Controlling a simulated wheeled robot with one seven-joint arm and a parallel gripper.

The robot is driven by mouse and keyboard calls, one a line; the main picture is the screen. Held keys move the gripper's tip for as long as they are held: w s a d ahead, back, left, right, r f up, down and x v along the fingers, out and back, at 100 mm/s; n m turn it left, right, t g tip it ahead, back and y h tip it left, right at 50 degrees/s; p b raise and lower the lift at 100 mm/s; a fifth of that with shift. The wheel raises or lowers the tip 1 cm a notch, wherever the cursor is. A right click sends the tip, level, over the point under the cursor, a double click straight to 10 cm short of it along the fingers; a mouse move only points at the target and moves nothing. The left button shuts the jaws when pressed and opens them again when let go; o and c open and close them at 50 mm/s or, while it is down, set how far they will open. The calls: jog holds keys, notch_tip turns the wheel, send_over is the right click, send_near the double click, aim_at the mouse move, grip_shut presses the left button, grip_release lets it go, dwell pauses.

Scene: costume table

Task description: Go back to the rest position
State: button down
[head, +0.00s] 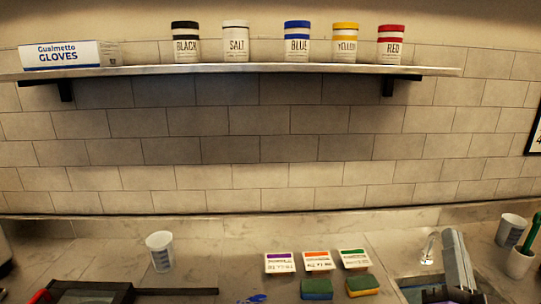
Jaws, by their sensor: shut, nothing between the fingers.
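My gripper does not show in the head view, and no part that I am sure is my arm is visible. The task names no object. The head view faces a tiled wall with a shelf (250,68) above a marble counter (215,262).
On the shelf stand a glove box (70,55) and several labelled jars, among them a blue jar (297,42). The counter holds a cup (160,252), three small labelled packs, two sponges, a blue stain (252,299), a dark tray with a handle (175,291) and a sink at right.

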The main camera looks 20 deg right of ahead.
jog(key=s+a+f+n+g+y, duration=0.3)
jog(key=s+a+f+n+y, duration=0.9)
jog(key=s+a+f, duration=0.9)
jog(key=shift+s+a+f+n+g+y, duration=0.3)
jog(key=shift+s+a+f+n+y, duration=0.1)
jog(key=shift+f+y, duration=0.7)
